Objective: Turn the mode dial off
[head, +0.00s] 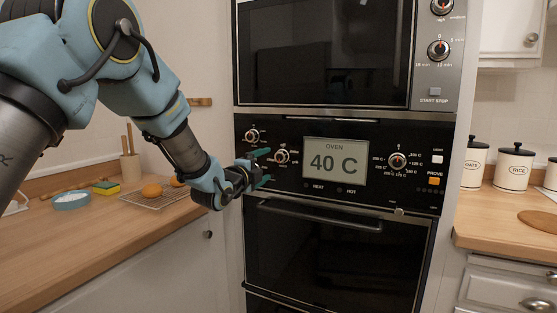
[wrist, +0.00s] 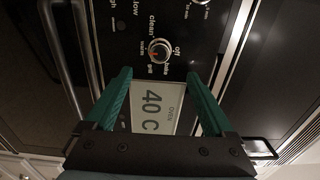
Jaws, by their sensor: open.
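The mode dial (head: 282,156) is a round silver knob on the black oven panel, just left of the display. In the wrist view the dial (wrist: 160,51) has labels around it, among them off, clean, warm and bake. A small red mark shows on its face, but I cannot tell for sure which label it points at. My gripper (head: 264,168) is open and empty in front of the panel. In the wrist view the green fingertips (wrist: 159,74) lie to either side of the dial, short of it, and do not visibly touch it.
The display (head: 336,161) reads OVEN 40 C. Another knob (head: 252,135) sits up and left of the mode dial, and a temperature knob (head: 397,160) sits right of the display. The oven door handle (head: 318,217) juts out below. A wooden counter (head: 90,230) stands at left.

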